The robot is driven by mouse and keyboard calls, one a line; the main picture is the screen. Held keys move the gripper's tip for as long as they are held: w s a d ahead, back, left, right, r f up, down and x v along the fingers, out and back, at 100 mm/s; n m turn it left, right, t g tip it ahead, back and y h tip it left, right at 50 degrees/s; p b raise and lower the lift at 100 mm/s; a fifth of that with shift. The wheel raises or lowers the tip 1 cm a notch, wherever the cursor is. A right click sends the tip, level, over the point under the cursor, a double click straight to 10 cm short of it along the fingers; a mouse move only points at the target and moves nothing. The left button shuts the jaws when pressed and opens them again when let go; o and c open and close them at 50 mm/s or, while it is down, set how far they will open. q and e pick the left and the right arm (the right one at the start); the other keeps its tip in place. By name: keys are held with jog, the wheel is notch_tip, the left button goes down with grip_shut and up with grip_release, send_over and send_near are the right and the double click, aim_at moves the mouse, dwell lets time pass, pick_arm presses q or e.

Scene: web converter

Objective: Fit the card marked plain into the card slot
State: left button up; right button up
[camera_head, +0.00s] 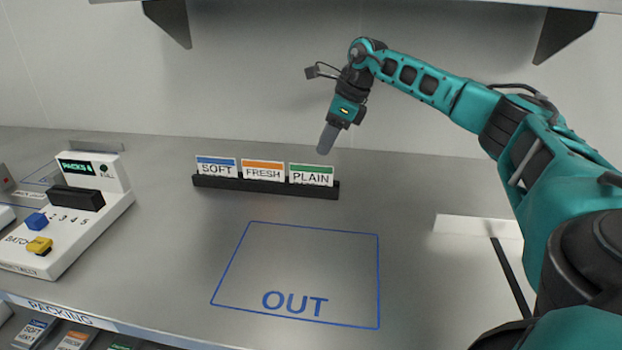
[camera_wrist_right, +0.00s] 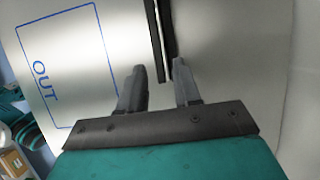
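The card marked PLAIN (camera_head: 311,175), white with a green top band, stands at the right end of a black rack (camera_head: 265,187), beside the SOFT (camera_head: 216,167) and FRESH (camera_head: 263,171) cards. My right gripper (camera_head: 327,140) points down above and a little behind the PLAIN card, apart from it. In the right wrist view the gripper (camera_wrist_right: 159,78) is open, with nothing between its fingers. A dark strip, seemingly the rack (camera_wrist_right: 158,40) from above, ends near the fingertips. I cannot tell for certain which part is the card slot. My left gripper is out of view.
A white console (camera_head: 118,205) with a PACKS display, a black block (camera_head: 76,197) and blue and yellow parts stands at left. The blue OUT outline (camera_head: 378,280) encloses bare table. A white panel (camera_head: 475,226) and dark strip (camera_head: 511,277) lie at right. A shelf (camera_head: 380,4) hangs above.

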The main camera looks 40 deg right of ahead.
send_over(311, 178)
jog(key=f, duration=0.5)
jog(key=shift+s+d+f, duration=0.15)
jog(key=shift+s+d, duration=0.15)
jog(key=shift+d, duration=0.05)
jog(key=shift+w+a+f, duration=0.1)
jog(key=shift+f, duration=0.3)
jog(key=shift+f, duration=0.25)
jog(key=shift+c, duration=0.3)
grip_shut()
